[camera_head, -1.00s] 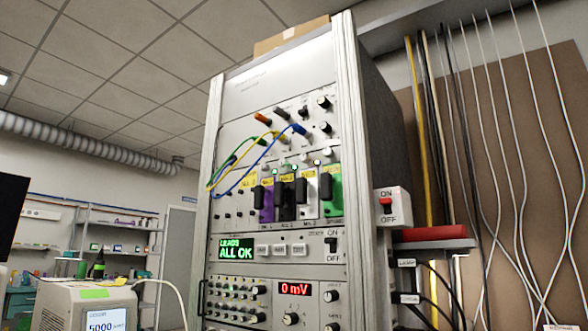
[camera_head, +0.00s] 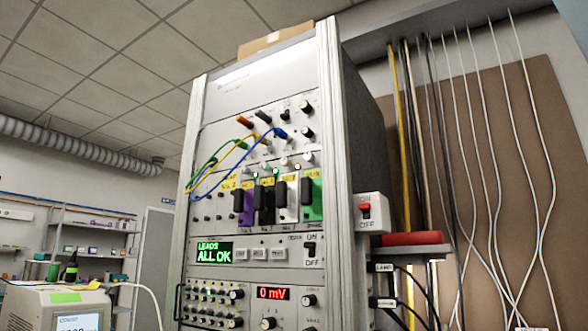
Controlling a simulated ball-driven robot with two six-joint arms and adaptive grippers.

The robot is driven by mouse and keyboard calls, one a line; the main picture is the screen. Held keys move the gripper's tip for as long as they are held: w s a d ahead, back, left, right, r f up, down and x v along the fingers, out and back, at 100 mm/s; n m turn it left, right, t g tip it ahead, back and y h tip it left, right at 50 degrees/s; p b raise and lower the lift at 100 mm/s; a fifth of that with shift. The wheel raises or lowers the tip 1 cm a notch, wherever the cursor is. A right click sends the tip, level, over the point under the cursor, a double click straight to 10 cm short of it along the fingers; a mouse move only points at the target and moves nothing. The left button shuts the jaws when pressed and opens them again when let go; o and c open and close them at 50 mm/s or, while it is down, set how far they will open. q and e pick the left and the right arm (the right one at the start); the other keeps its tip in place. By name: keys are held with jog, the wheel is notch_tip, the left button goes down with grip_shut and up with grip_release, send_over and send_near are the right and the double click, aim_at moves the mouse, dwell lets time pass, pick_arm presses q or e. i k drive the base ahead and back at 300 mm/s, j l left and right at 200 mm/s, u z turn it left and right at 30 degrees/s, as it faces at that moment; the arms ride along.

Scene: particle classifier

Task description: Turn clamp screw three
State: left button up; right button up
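An instrument rack (camera_head: 330,150) with silver posts stands in the middle of the head view. Its upper panel carries coloured plugs and green, yellow and blue leads (camera_head: 222,160). Below them is a row of modules in purple, black, white and green (camera_head: 312,187), each with a dark upright handle-like part. Small pale round knobs (camera_head: 308,157) sit just above the modules. I cannot tell which part is clamp screw three. The display (camera_head: 214,253) reads "LEADS ALL OK". Neither of my grippers is in view.
A red-switched ON/OFF box (camera_head: 367,211) and a shelf with a red object (camera_head: 411,239) stick out at the rack's right side. A pale device (camera_head: 50,310) stands at lower left. Cables and rods hang before a brown board (camera_head: 530,120). A shelf unit (camera_head: 92,232) stands behind on the left.

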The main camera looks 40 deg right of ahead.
aim_at(285, 160)
jog(key=z, duration=1.25)
jog(key=u, duration=0.4)
